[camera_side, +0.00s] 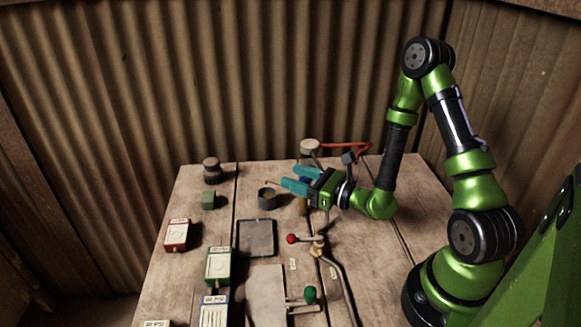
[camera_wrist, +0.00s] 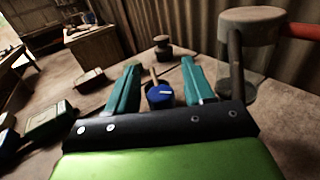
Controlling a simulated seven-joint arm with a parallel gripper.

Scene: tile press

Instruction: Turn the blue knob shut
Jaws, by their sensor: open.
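The blue knob (camera_wrist: 160,96) shows in the wrist view, round and blue-topped with a white mark. It lies between the two teal fingers of my gripper (camera_wrist: 160,70), with visible gaps on both sides. In the side view a small dark-blue patch of the knob (camera_side: 305,180) shows between the fingers; the rest is hidden. My gripper (camera_side: 290,177) is open and points left, low over the back of the table. I cannot tell whether the fingers are level with the knob.
A grey-capped post (camera_side: 310,147) with a red arm stands close behind my gripper. A dark cup (camera_side: 267,199) is just left of the fingers. A red-ball lever (camera_side: 291,239), a green-handled lever (camera_side: 310,295), a grey tray (camera_side: 256,253) and several boxes occupy the front.

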